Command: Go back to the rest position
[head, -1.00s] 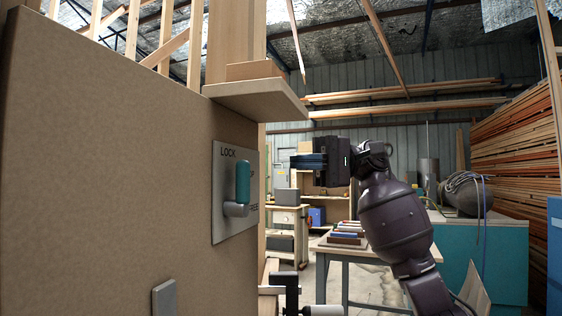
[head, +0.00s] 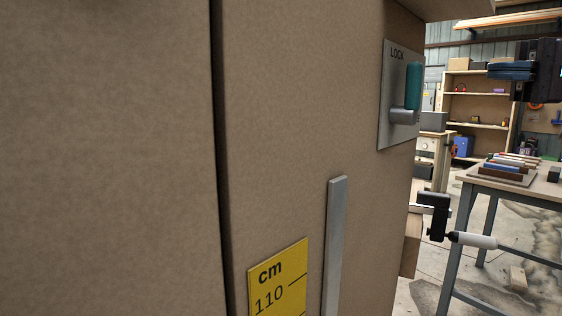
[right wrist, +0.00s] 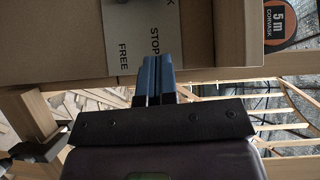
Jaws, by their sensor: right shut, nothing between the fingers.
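My right gripper (head: 492,71) is at the upper right of the head view, its dark blue fingers together and pointing left. It is empty, with a visible gap between it and the lever panel. In the right wrist view the closed fingers (right wrist: 155,75) overlap the lower edge of a plate lettered STOP and FREE (right wrist: 140,35). In the head view, the lever panel (head: 394,130) marked LOCK carries a teal-handled lever (head: 414,86), with the handle upright. My left gripper is not in view.
A large brown panel (head: 110,150) fills the left of the head view, close by. It bears a yellow cm scale (head: 278,285) and a grey metal strip (head: 335,245). A workbench (head: 530,186) stands right, and shelves (head: 478,80) stand behind.

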